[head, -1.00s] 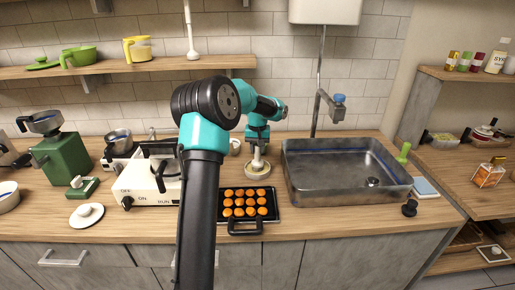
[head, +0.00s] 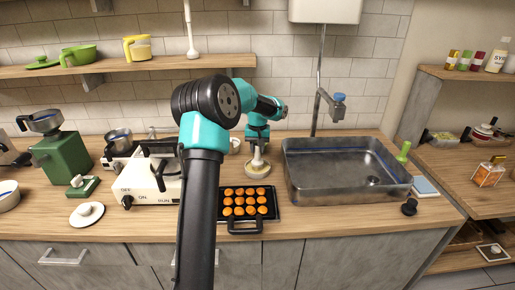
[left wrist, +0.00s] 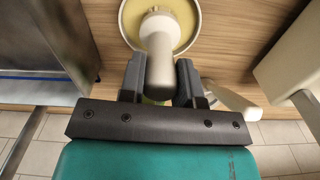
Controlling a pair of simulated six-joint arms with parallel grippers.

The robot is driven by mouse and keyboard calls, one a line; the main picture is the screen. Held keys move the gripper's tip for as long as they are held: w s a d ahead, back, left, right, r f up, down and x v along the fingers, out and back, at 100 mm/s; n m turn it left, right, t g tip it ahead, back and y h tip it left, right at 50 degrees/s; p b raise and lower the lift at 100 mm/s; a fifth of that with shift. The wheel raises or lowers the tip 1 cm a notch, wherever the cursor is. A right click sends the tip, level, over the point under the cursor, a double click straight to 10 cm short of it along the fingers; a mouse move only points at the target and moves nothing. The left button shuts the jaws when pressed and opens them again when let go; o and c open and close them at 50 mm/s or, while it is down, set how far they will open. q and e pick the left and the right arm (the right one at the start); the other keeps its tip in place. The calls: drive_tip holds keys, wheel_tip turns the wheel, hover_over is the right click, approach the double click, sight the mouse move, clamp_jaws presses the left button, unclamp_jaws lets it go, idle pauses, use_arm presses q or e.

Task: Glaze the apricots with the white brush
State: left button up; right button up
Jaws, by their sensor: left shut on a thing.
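Several orange apricots (head: 238,202) sit in rows on a black tray (head: 274,213) on the counter. My left gripper (head: 258,147) is behind the tray, above a shallow round bowl (head: 257,170). It is shut on the white brush; the brush's pale handle (left wrist: 160,72) shows between the fingers in the left wrist view. The brush's head points down into the bowl (left wrist: 198,12), which holds something yellowish. Whether the bristles touch it is hard to tell. My right gripper is not in view.
A metal sink (head: 350,200) lies right of the tray. A white cooker (head: 140,185) stands to the left, with a white lid (head: 87,213) on the counter. A shelf (head: 150,66) runs along the wall above.

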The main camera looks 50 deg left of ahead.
use_arm(q)
drive_tip(key=shift+f, duration=0.1)
idle(0.5)
drive_tip(key=shift+r, duration=3.6)
